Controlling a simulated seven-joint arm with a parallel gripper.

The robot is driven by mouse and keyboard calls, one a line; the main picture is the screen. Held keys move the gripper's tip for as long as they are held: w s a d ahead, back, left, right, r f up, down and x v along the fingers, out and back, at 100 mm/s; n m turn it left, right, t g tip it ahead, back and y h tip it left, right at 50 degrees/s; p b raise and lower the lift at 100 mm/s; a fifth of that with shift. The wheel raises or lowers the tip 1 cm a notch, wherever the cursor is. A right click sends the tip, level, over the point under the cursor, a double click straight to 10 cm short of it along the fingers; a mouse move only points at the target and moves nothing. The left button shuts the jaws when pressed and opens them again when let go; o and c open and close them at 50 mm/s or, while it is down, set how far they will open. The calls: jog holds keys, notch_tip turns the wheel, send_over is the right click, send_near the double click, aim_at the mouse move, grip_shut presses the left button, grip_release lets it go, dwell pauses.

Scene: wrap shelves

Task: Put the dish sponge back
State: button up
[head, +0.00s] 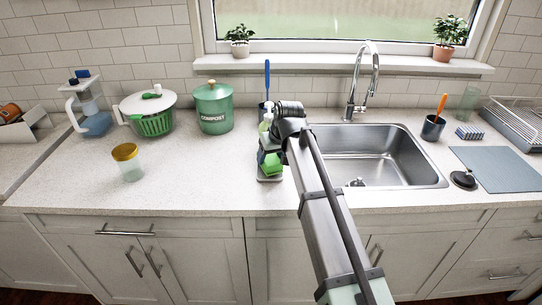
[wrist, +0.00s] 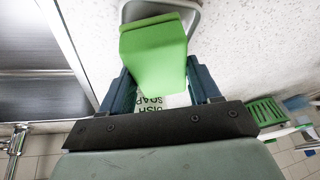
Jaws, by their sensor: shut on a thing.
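The dish sponge is a bright green block (wrist: 153,48), filling the middle of the wrist view. My gripper (wrist: 160,84) is shut on it, with a dark blue finger on each side. In the head view the sponge (head: 272,164) shows low beside my arm, left of the sink. A small grey tray (head: 268,178) lies under it. The tray's rim (wrist: 188,12) shows past the sponge in the wrist view. I cannot tell whether sponge and tray touch. My arm hides much of the gripper in the head view.
A dish soap bottle (wrist: 152,101), its label visible, stands close behind the sponge. A blue-handled brush (head: 267,80) stands behind it. The sink (head: 375,155) is just right.

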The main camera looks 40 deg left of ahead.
jog(key=shift+f, duration=0.25)
jog(key=o, duration=1)
jog(key=shift+o, duration=0.2)
jog(key=shift+r, duration=0.1)
jog(key=shift+r, duration=0.2)
jog(key=v, duration=1.2)
jog(key=shift+s, duration=0.1)
